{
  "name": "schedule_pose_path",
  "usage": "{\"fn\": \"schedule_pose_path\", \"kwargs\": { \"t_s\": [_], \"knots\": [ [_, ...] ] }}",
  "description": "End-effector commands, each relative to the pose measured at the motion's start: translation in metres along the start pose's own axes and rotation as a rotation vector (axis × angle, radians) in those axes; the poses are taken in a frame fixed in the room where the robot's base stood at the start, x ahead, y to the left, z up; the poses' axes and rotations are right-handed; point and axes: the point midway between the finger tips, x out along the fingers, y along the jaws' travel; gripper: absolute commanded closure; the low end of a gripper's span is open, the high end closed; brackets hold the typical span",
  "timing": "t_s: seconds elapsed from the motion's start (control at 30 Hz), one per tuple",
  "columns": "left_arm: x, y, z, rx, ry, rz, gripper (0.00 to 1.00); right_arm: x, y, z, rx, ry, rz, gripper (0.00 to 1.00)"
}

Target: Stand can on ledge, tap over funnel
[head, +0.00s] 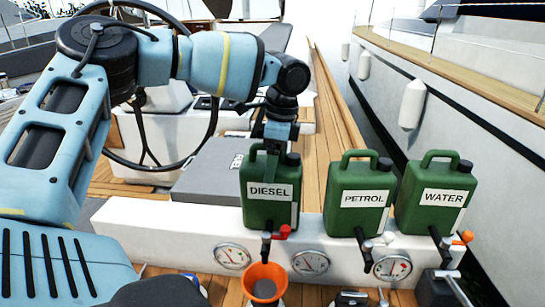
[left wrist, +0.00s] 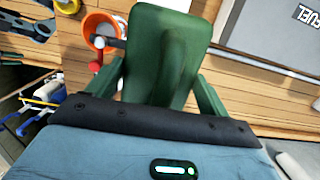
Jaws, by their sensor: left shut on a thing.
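A green can labelled DIESEL (head: 269,207) is upright at the white ledge (head: 150,222), left of two similar cans. Its red-handled tap (head: 282,233) points down above an orange funnel (head: 265,283). My left gripper (head: 273,146) is shut on the top of this can, at its handle. I cannot tell whether the can's base rests on the ledge. In the left wrist view the can (left wrist: 165,45) fills the space in front of the palm, with the funnel (left wrist: 97,22) and red tap (left wrist: 97,66) beside it. My right gripper is not in view.
Green cans labelled PETROL (head: 358,215) and WATER (head: 432,212) stand to the right on the ledge. Round gauges (head: 310,263) sit on the ledge's front face. A steering wheel (head: 112,120) and a grey box (head: 215,172) are behind. Tools lie at the front edge.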

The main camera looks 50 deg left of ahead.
Motion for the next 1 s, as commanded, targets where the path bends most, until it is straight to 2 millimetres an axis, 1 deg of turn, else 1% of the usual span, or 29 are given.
{"fn": "schedule_pose_path", "kwargs": {
  "t_s": [0.13, 0.17, 0.3, 0.53, 0.67, 0.77, 1.0],
  "knots": [
    [0.001, 0.000, -0.001, 0.000, 0.003, -0.004, 0.91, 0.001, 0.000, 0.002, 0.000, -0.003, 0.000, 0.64],
    [0.003, 0.000, 0.000, 0.000, 0.000, 0.000, 0.18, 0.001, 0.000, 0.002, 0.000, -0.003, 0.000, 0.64],
    [0.003, 0.000, 0.000, 0.000, 0.000, 0.000, 0.00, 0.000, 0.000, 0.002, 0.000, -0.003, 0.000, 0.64],
    [0.002, 0.000, 0.000, 0.000, 0.000, 0.000, 0.00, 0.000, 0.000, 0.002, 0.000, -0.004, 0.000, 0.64],
    [-0.006, 0.000, 0.000, -0.001, 0.002, -0.002, 0.00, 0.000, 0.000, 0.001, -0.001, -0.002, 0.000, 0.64],
    [-0.019, 0.000, -0.001, 0.000, 0.001, -0.002, 0.00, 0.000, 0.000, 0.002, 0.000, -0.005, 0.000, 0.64],
    [-0.068, -0.001, -0.001, 0.000, 0.002, -0.004, 0.00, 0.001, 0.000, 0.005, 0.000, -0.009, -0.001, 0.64]
  ]
}}
